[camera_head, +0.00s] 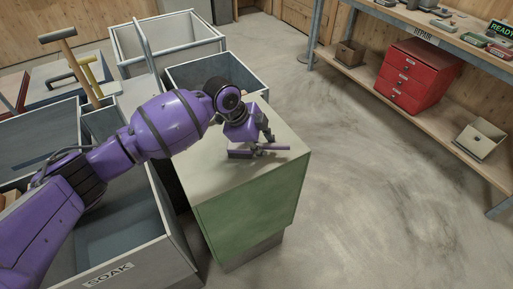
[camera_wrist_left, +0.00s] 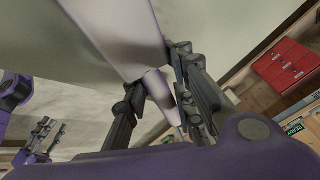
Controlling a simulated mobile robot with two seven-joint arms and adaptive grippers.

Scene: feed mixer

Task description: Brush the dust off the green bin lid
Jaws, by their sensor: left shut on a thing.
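The green bin (camera_head: 250,205) stands in the middle of the head view. Its flat lid (camera_head: 215,178) looks pale and greyish-cream, and I cannot tell how much of that is dust. My left gripper (camera_head: 266,137) is over the far right part of the lid, shut on a brush (camera_head: 241,153) with a purple handle. The brush lies low, at or just above the lid; contact is unclear. The handle (camera_wrist_left: 157,87) shows between the fingers in the left wrist view. My right gripper (camera_wrist_left: 48,136) shows small at the left there, with its fingers apart and empty.
Open grey bins stand left of and behind the green bin, one marked SOAK (camera_head: 108,274). A mallet (camera_head: 70,58) stands upright there. A shelf bench (camera_head: 440,38) with a red drawer box (camera_head: 415,75) is at right. The floor (camera_head: 365,180) between is clear.

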